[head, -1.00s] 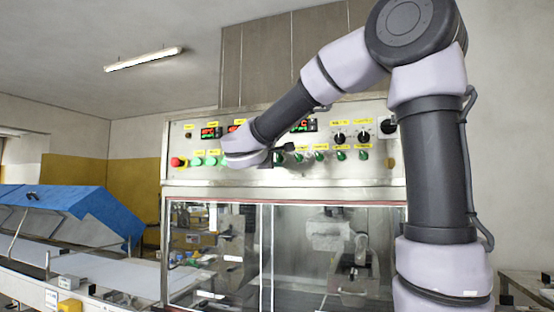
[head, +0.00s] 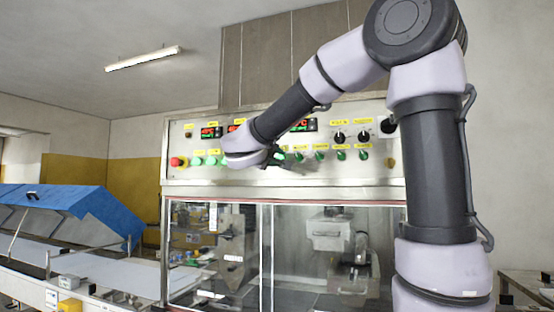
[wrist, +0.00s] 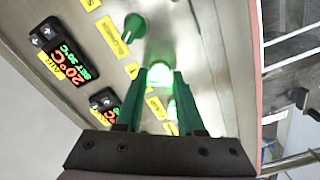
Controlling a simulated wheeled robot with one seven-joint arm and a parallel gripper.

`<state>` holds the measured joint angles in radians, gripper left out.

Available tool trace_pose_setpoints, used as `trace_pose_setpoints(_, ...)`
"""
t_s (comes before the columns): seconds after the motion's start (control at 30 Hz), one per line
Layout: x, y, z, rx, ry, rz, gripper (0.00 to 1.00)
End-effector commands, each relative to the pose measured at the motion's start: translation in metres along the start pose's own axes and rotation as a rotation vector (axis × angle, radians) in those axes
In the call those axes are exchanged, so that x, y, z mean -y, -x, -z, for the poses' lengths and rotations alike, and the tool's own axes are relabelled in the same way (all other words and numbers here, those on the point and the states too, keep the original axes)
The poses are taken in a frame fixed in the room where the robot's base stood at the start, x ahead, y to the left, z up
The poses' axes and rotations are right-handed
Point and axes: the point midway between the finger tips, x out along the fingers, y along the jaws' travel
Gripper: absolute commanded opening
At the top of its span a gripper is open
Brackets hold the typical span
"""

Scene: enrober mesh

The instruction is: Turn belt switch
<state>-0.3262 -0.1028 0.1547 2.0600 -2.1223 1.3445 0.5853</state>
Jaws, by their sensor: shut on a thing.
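My gripper (wrist: 160,80) has its two fingers shut on a green switch knob (wrist: 159,73) on the metal control panel. The knob is brightly lit and partly hidden between the fingertips. In the head view my gripper (head: 280,158) is at the panel (head: 240,177), low in the middle, and my wrist hides part of it. Another green knob (wrist: 133,24) stands clear beyond the fingertips in the wrist view. I cannot read the label of the held knob.
A row of green knobs (head: 341,155) continues to the right, under black knobs (head: 339,138). A red stop button (head: 176,162) and green buttons (head: 197,161) sit at left. Red-green displays (wrist: 66,63) lie beside the knobs. Glass doors (head: 310,255) stand below; a blue cover (head: 75,203) is at left.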

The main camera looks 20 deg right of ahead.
Motion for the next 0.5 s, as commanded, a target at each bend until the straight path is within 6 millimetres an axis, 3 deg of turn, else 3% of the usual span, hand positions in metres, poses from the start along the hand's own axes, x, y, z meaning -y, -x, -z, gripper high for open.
trace_pose_setpoints(0.37, 0.0016, 0.0003, -0.0007, 0.002, -0.004, 0.003, 0.0)
trace_pose_setpoints(0.4, 0.0016, 0.0003, -0.0007, 0.002, -0.004, 0.003, 0.49)
trace_pose_setpoints(0.47, 0.0015, 0.0003, -0.0006, 0.002, -0.004, 0.002, 0.68)
trace_pose_setpoints(0.5, 0.0013, 0.0003, -0.0006, 0.001, -0.004, 0.002, 0.68)
